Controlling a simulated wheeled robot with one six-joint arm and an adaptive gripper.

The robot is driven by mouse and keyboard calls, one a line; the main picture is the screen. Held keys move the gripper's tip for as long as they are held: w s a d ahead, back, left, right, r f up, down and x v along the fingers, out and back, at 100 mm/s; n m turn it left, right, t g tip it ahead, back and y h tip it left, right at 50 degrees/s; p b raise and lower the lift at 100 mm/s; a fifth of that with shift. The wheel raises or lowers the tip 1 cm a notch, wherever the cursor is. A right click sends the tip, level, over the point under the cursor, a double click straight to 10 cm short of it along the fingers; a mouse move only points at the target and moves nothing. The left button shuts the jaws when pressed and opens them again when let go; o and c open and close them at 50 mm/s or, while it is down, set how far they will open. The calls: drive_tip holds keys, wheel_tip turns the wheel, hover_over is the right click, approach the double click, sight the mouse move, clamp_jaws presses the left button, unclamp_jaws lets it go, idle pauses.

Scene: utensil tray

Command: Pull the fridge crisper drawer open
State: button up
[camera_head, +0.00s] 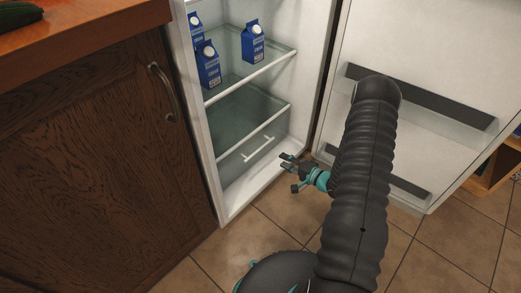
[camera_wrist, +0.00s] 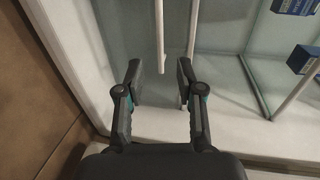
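The crisper drawer (camera_head: 234,168) is a clear, greyish panel at the bottom of the open fridge, and it looks shut. Its white bar handle (camera_head: 258,149) shows on the front. In the wrist view the handle (camera_wrist: 161,42) is a thin white bar just beyond my fingertips, lined up with the gap between them. My gripper (camera_head: 288,170) is in front of the drawer, a little right of the handle in the head view. In the wrist view my gripper (camera_wrist: 160,75) is open, its fingers apart and empty, not touching the handle.
Blue cartons (camera_head: 208,64) stand on the glass shelf (camera_head: 228,83) above. The open fridge door (camera_head: 420,50) is to the right, close to my arm. A dark wooden cabinet (camera_head: 90,140) stands left. Tiled floor (camera_head: 230,250) lies clear in front.

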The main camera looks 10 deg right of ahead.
sight(261, 149)
drive_tip(key=x, duration=1.3)
drive_tip(key=shift+w+a+b, duration=0.25)
drive_tip(key=shift+b, duration=0.05)
clamp_jaws()
